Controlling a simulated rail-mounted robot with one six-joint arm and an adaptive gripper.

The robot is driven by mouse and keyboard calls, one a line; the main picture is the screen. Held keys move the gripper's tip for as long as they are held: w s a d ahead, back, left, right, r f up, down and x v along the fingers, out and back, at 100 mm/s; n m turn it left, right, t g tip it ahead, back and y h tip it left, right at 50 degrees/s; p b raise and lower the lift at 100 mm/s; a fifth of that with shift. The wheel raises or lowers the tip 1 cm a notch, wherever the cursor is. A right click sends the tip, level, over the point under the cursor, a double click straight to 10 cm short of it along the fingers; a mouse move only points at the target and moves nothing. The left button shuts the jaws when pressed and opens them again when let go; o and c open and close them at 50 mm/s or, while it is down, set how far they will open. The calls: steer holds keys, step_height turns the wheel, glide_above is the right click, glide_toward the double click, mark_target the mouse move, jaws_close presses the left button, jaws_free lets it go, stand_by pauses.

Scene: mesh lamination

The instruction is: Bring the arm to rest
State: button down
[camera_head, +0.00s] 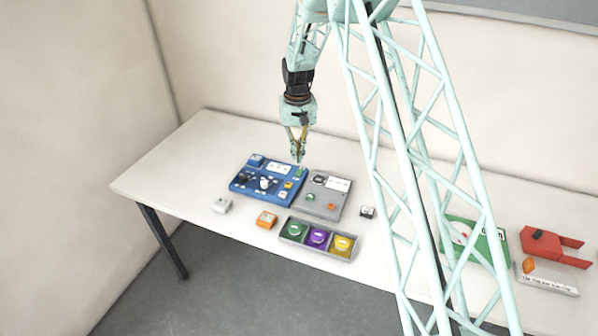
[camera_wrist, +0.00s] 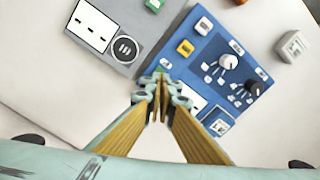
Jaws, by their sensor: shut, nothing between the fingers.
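My gripper (camera_head: 298,158) hangs pointing down above the back edge of the blue panel (camera_head: 240,186), near where it meets the grey panel. Its fingers are shut with nothing between them. In the wrist view the fingertips (camera_wrist: 160,82) meet in front of the blue panel (camera_wrist: 196,62), with the grey panel (camera_wrist: 152,30) at upper left. The fingertips look apart from the panels, but the exact height is hard to tell.
On the white table (camera_head: 170,172) stand a tray with green, purple and yellow items (camera_head: 290,241), an orange block (camera_head: 266,220), a white block (camera_head: 221,205) and a small dark block (camera_head: 367,212). A green board (camera_head: 462,228) and a red object (camera_head: 545,243) lie at right. The table's left end is clear.

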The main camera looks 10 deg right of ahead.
steer(key=shift+r, duration=0.15)
stand_by(0.5)
steer(key=s+r+t+b, duration=0.1)
steer(key=s+r+b, duration=0.1)
steer(key=s+r, duration=1.15)
steer(key=s+r+t+b, duration=0.1)
steer(key=s+r+b, duration=0.1)
steer(key=s+r, duration=1.15)
steer(key=s+r+b, duration=0.2)
steer(key=s+r, duration=0.5)
steer(key=s, duration=0.7)
steer(key=s+f+n+t+b, duration=0.1)
steer(key=s+f+t+b, duration=0.1)
steer(key=s, duration=1.8)
steer(key=shift+f, duration=0.3)
steer(key=shift+w+f, duration=0.1)
step_height(320, 180, down, 9)
steer(key=b, duration=0.9)
